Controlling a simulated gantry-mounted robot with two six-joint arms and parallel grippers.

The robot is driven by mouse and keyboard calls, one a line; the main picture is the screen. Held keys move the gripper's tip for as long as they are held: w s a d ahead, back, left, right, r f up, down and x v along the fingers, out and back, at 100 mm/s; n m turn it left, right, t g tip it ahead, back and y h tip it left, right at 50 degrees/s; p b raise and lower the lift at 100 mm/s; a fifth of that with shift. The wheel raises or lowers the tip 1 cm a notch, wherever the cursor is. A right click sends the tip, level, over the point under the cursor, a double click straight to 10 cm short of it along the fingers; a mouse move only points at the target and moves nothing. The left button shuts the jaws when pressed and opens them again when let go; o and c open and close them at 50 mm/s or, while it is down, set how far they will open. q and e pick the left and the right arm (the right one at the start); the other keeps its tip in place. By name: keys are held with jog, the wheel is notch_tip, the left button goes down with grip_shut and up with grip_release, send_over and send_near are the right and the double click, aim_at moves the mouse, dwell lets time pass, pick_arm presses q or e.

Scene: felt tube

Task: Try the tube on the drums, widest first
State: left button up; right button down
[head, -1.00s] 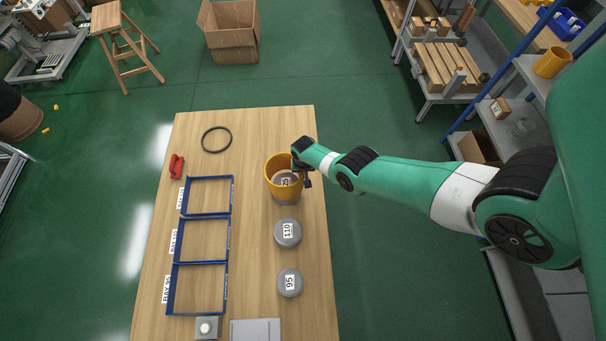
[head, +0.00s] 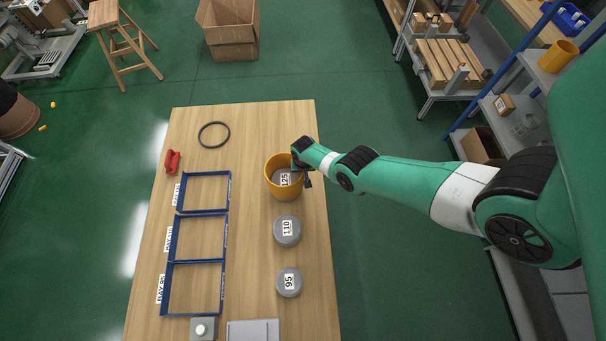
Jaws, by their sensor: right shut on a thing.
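The yellow-orange tube (head: 284,194) stands upright near the table's right edge, around the grey drum labelled 125 (head: 280,175). The drum's top and label show inside the tube; its sides are hidden by the tube wall. My right gripper (head: 301,170) is shut on the tube's right rim; its fingertips are partly hidden. The drum labelled 110 (head: 278,231) stands just in front of the tube. The drum labelled 95 (head: 281,283) stands farther toward the front. Both are bare. My left gripper is not in view.
Three blue-framed bays (head: 224,237) lie in a row on the left, with white labels. A black ring (head: 201,136) and a red object (head: 172,162) lie at the back left. A grey box with a white button (head: 203,330) and a grey plate (head: 252,331) are at the front.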

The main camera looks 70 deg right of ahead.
jog(key=shift+f+b, duration=0.65)
jog(key=shift+f, duration=0.15)
jog(key=c, duration=1.4)
grip_release()
jog(key=shift+r, duration=0.1)
jog(key=o, duration=0.5)
jog(key=shift+s+d, duration=0.1)
jog(key=shift+s, duration=0.05)
jog(key=shift+c, duration=0.2)
